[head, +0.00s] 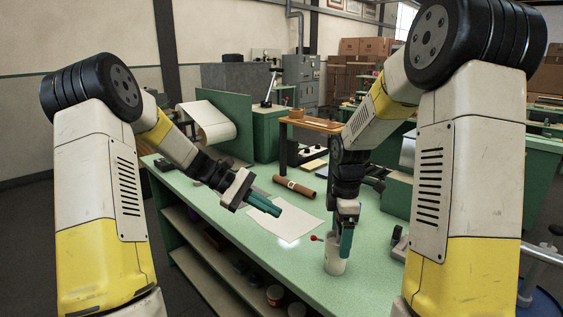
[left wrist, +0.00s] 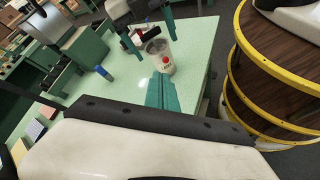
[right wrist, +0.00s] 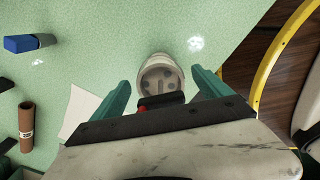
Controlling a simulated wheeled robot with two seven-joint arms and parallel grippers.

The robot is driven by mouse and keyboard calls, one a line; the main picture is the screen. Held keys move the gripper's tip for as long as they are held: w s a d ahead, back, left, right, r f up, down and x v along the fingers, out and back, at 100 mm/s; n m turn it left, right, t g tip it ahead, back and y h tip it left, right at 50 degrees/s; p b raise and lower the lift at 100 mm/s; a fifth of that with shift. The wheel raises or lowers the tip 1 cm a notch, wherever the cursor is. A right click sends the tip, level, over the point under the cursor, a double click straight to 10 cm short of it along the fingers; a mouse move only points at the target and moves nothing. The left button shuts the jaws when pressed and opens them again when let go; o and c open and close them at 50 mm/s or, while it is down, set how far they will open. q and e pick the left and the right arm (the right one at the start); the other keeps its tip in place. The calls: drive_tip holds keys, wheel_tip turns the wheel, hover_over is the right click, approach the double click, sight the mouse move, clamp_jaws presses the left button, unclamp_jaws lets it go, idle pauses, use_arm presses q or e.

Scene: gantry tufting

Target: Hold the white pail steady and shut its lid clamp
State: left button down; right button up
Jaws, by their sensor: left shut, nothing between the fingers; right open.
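The white pail (head: 334,266) stands upright near the front edge of the green bench. A red knob (head: 314,238) sticks out beside its top, to the left; the knob also shows in the left wrist view (left wrist: 166,59). In the right wrist view the pail's round grey top (right wrist: 160,74) has several dark spots. My right gripper (head: 345,248) points down over the pail, open, with its fingers apart on either side of the top; contact cannot be told. My left gripper (head: 268,206) is shut and empty, in the air left of the pail.
A white sheet (head: 284,222) lies on the bench (head: 240,218) left of the pail. A brown roll (head: 294,187) lies behind it. A small dark object (head: 398,242) is right of the pail. The bench between my grippers is mostly clear.

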drive_tip(key=s+r+m+t, duration=0.1)
drive_tip(key=s+r+m, duration=0.3)
drive_tip(key=r, duration=1.1)
use_arm(q)
drive_tip(key=s+a+r+m+t+y, duration=0.4)
drive_tip(key=s+a+r+y, duration=0.1)
drive_tip(key=s, duration=0.5)
drive_tip(key=s+a+r+m+t+y, duration=0.4)
drive_tip(key=s+a+r+m, duration=0.1)
drive_tip(key=s, duration=0.6)
drive_tip(key=shift+s+a+r+t+y, duration=0.3)
drive_tip(key=shift+a+r+y, duration=0.15)
drive_tip(key=shift+r, duration=0.2)
use_arm(e)
drive_tip(key=s+a+r+m+t+y, duration=0.1)
drive_tip(key=s+m+t, duration=0.4)
drive_tip(key=s+m, duration=0.8)
drive_tip(key=shift+s+r+y, duration=0.55)
drive_tip(key=shift+y, duration=0.05)
